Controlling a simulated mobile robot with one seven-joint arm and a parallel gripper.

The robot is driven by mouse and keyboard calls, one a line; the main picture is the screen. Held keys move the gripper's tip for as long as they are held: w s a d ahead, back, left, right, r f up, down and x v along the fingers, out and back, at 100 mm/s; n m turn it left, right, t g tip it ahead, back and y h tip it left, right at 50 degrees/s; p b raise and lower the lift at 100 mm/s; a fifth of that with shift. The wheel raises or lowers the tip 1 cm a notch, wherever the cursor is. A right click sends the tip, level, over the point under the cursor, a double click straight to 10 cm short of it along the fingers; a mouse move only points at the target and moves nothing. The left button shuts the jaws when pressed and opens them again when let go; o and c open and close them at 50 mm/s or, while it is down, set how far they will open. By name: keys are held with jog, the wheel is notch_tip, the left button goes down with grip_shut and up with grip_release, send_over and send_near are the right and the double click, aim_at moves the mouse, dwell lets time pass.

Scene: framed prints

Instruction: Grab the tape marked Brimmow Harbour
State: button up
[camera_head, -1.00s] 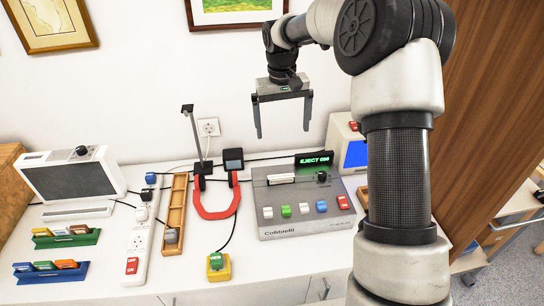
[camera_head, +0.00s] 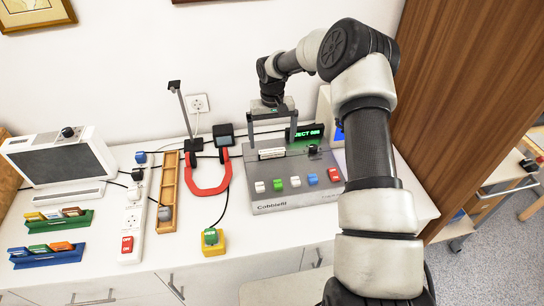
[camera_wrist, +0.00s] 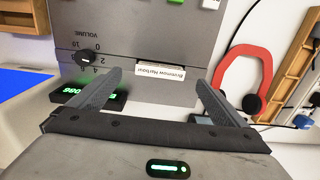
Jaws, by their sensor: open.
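The tape marked Brimmow Harbour (camera_wrist: 162,72) is a pale cassette standing part-way out of a slot in the top of the grey Cobbletti player. In the head view the tape (camera_head: 271,154) shows as a white strip near the player's back edge. My gripper (camera_head: 271,143) is open above the back of the player (camera_head: 284,203), close to the tape. In the wrist view my gripper (camera_wrist: 158,82) has its two fingers spread, with the tape between their tips in the picture. I cannot tell how far above it they are. Nothing is between the fingers' pads.
The player's green display (camera_head: 305,132) stands just right of my gripper, and a knob (camera_head: 313,148) sits near it. A red headset-like loop (camera_head: 208,191), a wooden tray (camera_head: 167,205) and a power strip (camera_head: 132,222) lie to the left. Cassette racks (camera_head: 47,254) stand far left.

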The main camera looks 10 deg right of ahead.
aim_at(272, 154)
jog(key=shift+w+f+p, duration=0.15)
jog(key=shift+f+p, duration=0.05)
jog(key=shift+f, duration=1.15)
jog(key=shift+w+f+p, duration=0.15)
jog(key=shift+f, duration=1.2)
jog(key=c, duration=1.2)
